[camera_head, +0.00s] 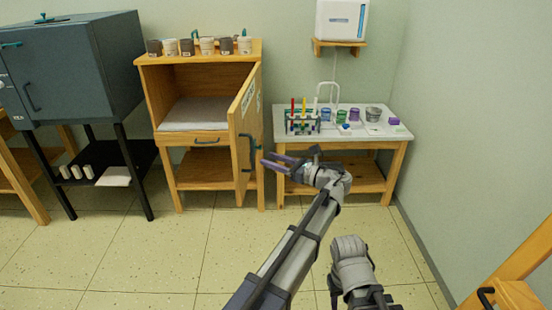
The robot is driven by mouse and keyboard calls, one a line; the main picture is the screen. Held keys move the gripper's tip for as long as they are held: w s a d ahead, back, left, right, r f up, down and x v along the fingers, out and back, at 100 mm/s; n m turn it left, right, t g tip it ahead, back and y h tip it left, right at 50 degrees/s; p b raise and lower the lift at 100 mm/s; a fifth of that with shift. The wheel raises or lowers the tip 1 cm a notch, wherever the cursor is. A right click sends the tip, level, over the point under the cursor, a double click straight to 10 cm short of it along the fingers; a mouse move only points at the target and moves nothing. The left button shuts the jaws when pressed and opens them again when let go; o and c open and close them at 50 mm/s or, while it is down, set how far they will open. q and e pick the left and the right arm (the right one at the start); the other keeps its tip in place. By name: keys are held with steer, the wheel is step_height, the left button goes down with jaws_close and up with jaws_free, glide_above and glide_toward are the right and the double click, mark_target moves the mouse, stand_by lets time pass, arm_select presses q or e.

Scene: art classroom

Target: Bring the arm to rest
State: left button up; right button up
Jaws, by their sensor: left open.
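My left gripper (268,161) is near the middle of the head view, at the end of my grey left arm (298,245). Its two purple-grey fingers point left and are apart, with nothing seen between them. The fingertips are close to the dark handle (247,152) of the open wooden cabinet door (242,125); I cannot tell whether they touch it. My other arm (350,265) shows only in part at the bottom, and its gripper is not seen.
The wooden cabinet (168,100) stands open, with several cups along its top. To its right is a table (395,135) with a test-tube rack (302,122) and small containers. A dark kiln-like box (75,65) stands left. The floor (170,255) at front left is clear.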

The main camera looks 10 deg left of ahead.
arm_select(q)
steer(key=s+a+f+n+g+h, duration=0.35)
steer(key=s+f+n+h, duration=0.9)
steer(key=s+f, duration=0.55)
steer(key=s+d+f+n+g+h, duration=0.1)
steer(key=s+d+f+n+h, duration=0.15)
steer(key=s+d, duration=0.5)
steer(key=s+d+f+n+g+h, duration=0.1)
steer(key=s+d+n, duration=0.25)
steer(key=d, duration=0.65)
step_height(320, 180, up, 28)
steer(key=p, duration=2.8)
steer(key=shift+s+d+r+m+p, duration=0.15)
steer(key=shift+s+d+m+p, duration=0.15)
steer(key=shift+m, duration=0.15)
